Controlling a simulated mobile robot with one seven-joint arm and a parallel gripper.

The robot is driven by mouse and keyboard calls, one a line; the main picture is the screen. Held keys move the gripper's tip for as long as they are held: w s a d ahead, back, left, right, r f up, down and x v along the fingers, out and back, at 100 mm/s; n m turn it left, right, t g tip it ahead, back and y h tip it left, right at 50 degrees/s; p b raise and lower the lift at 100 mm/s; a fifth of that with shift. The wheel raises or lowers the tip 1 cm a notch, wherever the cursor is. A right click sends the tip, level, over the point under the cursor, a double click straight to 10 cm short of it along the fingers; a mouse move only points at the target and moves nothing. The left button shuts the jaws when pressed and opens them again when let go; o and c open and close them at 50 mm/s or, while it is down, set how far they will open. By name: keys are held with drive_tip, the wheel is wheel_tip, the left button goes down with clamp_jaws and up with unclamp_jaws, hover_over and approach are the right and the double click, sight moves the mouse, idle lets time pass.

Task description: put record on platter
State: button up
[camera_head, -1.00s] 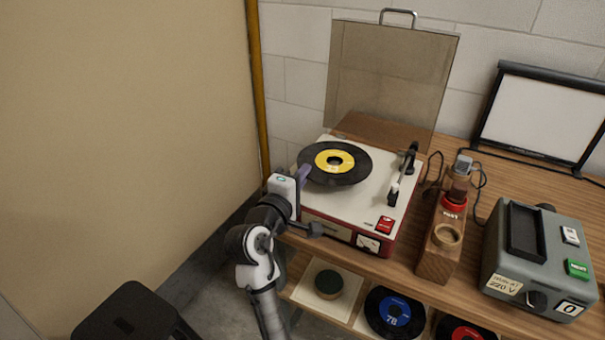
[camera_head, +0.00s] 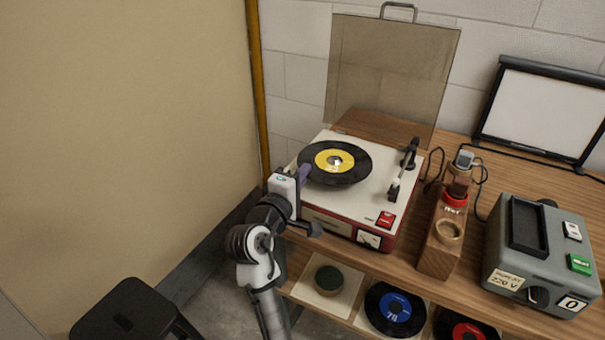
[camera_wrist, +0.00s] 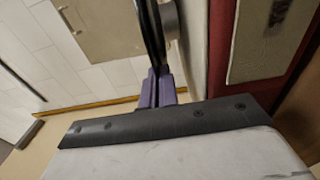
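The record (camera_head: 314,152), black with a yellow label, lies roughly level over the cream deck of the red-sided record player (camera_head: 342,209). A small pale tip shows in its centre hole. My gripper (camera_head: 304,173) is at the record's left edge, its purple fingers shut on the rim. In the wrist view, my fingers (camera_wrist: 160,88) meet the record (camera_wrist: 151,35), seen nearly edge-on. The platter is hidden beneath the record, and I cannot tell whether the record touches it. The tonearm (camera_head: 396,186) stands to the right, clear of the record.
The player's tinted lid (camera_head: 390,75) stands open behind. A wooden block with round fittings (camera_head: 439,260) and a grey power box (camera_head: 541,265) stand to the right.

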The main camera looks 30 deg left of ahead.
drive_tip(key=shift+o, duration=0.9)
drive_tip(key=s, duration=1.1)
drive_tip(key=shift+p, duration=0.4)
